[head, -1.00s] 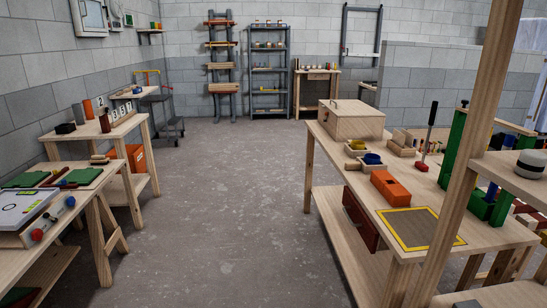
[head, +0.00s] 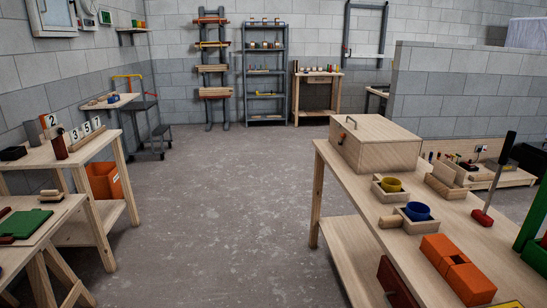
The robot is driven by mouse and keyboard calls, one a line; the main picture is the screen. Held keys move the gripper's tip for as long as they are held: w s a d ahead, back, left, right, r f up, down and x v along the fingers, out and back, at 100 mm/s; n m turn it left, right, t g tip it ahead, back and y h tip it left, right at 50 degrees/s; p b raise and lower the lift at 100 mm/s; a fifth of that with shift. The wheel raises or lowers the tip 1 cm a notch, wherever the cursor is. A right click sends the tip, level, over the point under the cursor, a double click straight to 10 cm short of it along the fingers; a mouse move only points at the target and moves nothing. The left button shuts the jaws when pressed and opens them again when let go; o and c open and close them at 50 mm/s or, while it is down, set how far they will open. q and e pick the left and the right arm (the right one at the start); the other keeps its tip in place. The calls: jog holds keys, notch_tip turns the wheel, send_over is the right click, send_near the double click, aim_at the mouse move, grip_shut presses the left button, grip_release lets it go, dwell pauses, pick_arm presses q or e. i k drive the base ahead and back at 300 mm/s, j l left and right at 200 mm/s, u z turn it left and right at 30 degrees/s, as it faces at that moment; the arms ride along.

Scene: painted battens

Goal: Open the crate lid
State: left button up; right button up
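The crate (head: 376,145) is a pale wooden box on the far left corner of the workbench at the right of the head view. Its lid (head: 378,128) looks shut and lies flat on top. Neither of my grippers is in view.
Tables stand along the left, with an orange bin (head: 104,181) below one. The grey floor (head: 220,200) between is clear.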

aim_at(375, 128)
jog(key=i, duration=1.45)
